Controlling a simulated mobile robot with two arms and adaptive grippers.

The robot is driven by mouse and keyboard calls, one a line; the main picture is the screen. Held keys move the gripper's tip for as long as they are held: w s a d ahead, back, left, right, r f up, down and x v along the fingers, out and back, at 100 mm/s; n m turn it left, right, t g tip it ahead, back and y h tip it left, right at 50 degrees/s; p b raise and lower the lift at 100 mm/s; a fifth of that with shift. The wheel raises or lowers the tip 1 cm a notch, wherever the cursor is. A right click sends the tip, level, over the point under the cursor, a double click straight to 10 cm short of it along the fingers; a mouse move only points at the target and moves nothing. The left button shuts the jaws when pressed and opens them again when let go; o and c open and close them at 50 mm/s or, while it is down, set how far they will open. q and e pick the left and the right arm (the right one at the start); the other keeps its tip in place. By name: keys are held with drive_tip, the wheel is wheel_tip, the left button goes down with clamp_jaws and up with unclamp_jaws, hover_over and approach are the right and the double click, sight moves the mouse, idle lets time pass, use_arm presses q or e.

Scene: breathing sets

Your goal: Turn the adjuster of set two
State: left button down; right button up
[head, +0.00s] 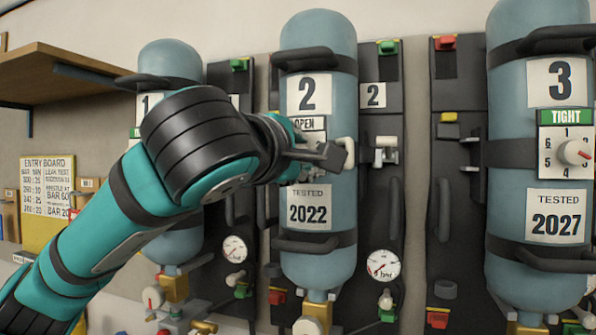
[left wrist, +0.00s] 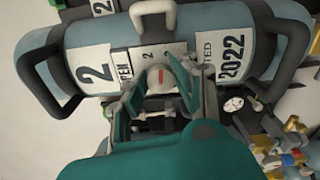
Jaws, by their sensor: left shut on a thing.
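Set two's blue-grey cylinder (head: 318,257) stands upright in the middle of the head view, labelled 2 and TESTED 2022. Its white plate is headed OPEN (head: 304,124); part of it is covered by my gripper. In the left wrist view the adjuster (left wrist: 157,76), a pale round knob with a red mark, sits on that plate. My left gripper (head: 320,157) is at the plate; its fingers stand either side of the adjuster in the left wrist view (left wrist: 160,85) and are shut on it. The adjuster is hidden in the head view. My right gripper is not in view.
A cream handle (head: 347,152) sticks out at the cylinder's right side, close to my fingers. Black carry bars (head: 307,245) cross above and below. Set three (head: 506,105), its plate reading TIGHT, stands right. Set one (head: 170,62) is left, partly behind my arm. A wooden shelf (head: 55,75) juts out upper left.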

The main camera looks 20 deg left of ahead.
use_arm(q)
drive_tip(key=m+b, duration=0.1)
drive_tip(key=m, duration=0.3)
drive_tip(key=shift+f, duration=0.1)
drive_tip(key=shift+m+b, duration=0.3)
idle(0.4)
drive_tip(key=c, duration=1)
unclamp_jaws()
drive_tip(key=shift+s, duration=0.1)
drive_tip(key=s, duration=1.1)
drive_tip(key=shift+s+a, duration=0.1)
drive_tip(key=shift+s, duration=0.3)
